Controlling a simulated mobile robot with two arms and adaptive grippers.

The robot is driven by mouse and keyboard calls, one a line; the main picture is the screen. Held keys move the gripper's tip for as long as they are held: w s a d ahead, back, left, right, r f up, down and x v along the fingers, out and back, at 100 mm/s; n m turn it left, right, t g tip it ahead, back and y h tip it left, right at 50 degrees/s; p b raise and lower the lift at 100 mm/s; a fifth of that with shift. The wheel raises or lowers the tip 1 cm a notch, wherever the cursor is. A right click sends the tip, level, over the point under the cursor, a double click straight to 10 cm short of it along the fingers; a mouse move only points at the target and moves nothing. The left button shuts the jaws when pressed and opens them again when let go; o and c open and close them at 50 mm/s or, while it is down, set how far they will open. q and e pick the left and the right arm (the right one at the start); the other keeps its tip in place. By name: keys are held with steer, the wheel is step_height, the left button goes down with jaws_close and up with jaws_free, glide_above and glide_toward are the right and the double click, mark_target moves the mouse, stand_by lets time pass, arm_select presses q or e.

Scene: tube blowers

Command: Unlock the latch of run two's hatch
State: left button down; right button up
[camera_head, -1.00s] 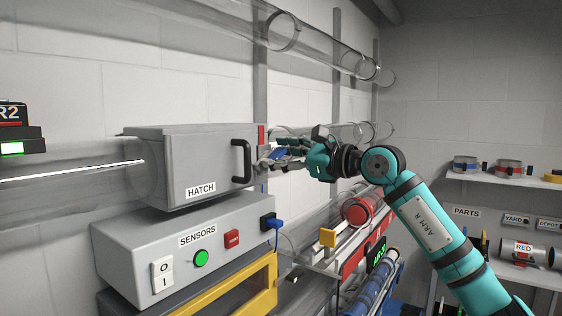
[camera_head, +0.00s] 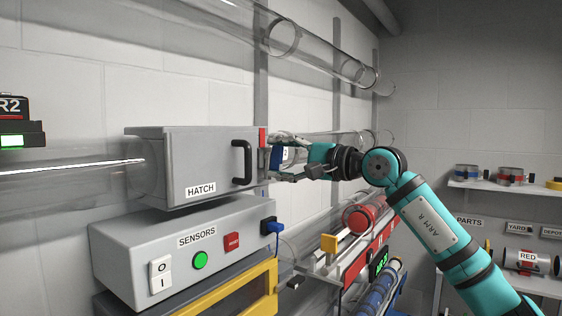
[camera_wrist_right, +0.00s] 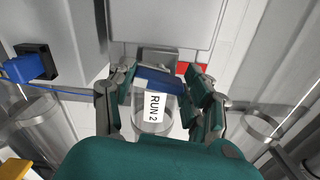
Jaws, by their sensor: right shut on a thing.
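The grey hatch box (camera_head: 215,160) of the clear tube run stands on the left, with a black handle (camera_head: 242,162) on its front. A blue latch piece (camera_head: 276,158) sits just right of the box, beside a red patch (camera_head: 262,137) on its edge. My right gripper (camera_head: 279,158) is shut on this blue piece. In the right wrist view the blue piece (camera_wrist_right: 160,80) lies between the fingers of my gripper (camera_wrist_right: 160,88), close to the hatch box (camera_wrist_right: 165,25). A white RUN 2 label (camera_wrist_right: 153,107) shows there. The fingers hide part of the latch. My left gripper is out of view.
A grey sensors box (camera_head: 190,250) with a green button, a red reset button and a switch stands below the hatch. A blue plug (camera_head: 271,227) juts from its right side. Clear tubes run above. Shelves with parts (camera_head: 505,187) stand at right.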

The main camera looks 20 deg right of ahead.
steer(key=shift+f+n, duration=0.1)
steer(key=shift+n, duration=1)
steer(key=o, duration=1.2)
steer(key=v, duration=1.2)
